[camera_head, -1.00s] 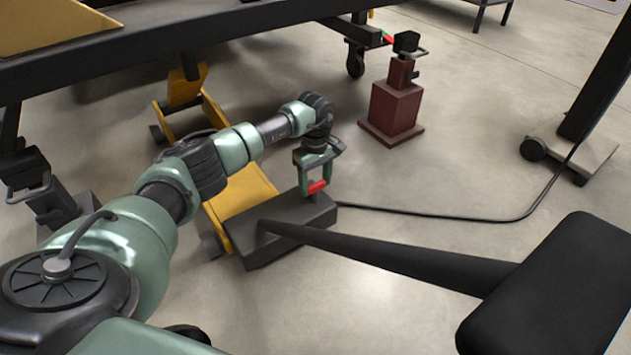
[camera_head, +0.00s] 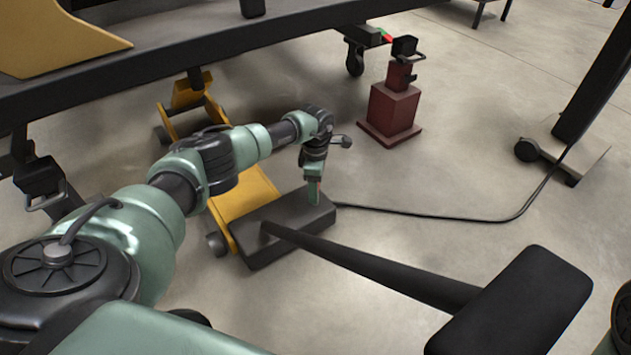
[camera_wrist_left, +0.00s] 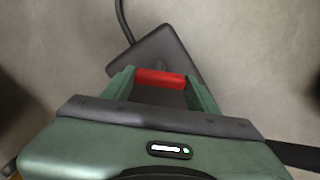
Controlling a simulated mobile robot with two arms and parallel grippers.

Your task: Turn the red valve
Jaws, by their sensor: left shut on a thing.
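The red valve (camera_wrist_left: 160,78) is a short red bar in the left wrist view, above a dark grey block. My left gripper (camera_wrist_left: 161,84) has one green finger at each end of the bar and is shut on it. In the head view my left gripper (camera_head: 313,195) points down at the dark block (camera_head: 285,230) on the floor. It shows nearly edge-on there and hides most of the valve. My right gripper is not in view.
The dark block stands at the end of a yellow wheeled frame (camera_head: 245,190). A black cable (camera_head: 440,215) runs right from it, and a long black bar (camera_head: 390,275) reaches toward a black pad (camera_head: 515,300). A dark red stand (camera_head: 392,110) is behind. Open floor lies right.

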